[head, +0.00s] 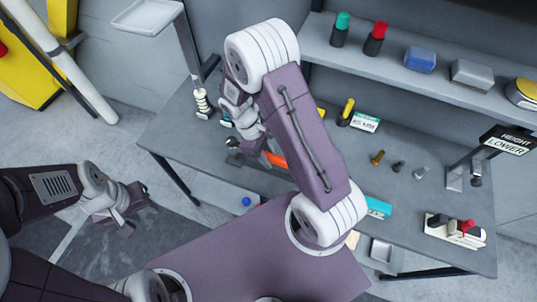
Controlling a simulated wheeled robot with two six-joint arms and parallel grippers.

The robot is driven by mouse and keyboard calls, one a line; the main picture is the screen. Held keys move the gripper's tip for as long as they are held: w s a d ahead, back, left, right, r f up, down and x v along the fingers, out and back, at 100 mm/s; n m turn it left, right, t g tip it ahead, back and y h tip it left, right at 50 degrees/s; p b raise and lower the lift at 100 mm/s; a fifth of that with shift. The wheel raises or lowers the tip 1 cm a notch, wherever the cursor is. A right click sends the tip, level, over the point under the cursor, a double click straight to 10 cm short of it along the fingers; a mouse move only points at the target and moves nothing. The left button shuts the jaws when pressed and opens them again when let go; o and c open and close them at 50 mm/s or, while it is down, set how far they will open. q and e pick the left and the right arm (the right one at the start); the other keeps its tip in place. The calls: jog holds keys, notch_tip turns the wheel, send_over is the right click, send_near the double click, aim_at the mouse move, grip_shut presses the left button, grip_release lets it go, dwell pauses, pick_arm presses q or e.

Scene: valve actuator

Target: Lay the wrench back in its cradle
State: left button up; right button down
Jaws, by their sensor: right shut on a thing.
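The wrench has an orange handle (276,160), which shows beside my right forearm, and a dark head to its left. My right gripper (243,128) points down at the workbench over the wrench and is shut on it. The forearm hides part of the wrench and of the jaws. A dark grey piece (240,159) on the bench just below the wrench looks like the cradle. I cannot tell whether the wrench touches it. My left gripper (127,224) hangs low over the floor at the left, away from the bench. Its jaws are too small to read.
The grey workbench (400,215) carries a yellow-handled tool (346,110), several small fittings, a lever sign (508,141) and a box with a red knob (467,227). A shelf (395,70) with coloured items runs above. A pole with a tray (147,17) stands at the back left.

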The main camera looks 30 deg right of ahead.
jog(key=shift+f+b, duration=0.35)
jog(key=shift+f, duration=0.8)
jog(key=shift+w+d+f+b, duration=0.1)
jog(key=shift+w+f+b, duration=0.05)
jog(key=shift+f+b, duration=0.25)
jog(key=shift+r, duration=0.1)
jog(key=shift+p, duration=0.6)
jog(key=shift+f+b, duration=0.85)
jog(key=shift+f, duration=0.35)
jog(key=c, duration=1)
grip_release()
jog(key=shift+c, duration=0.2)
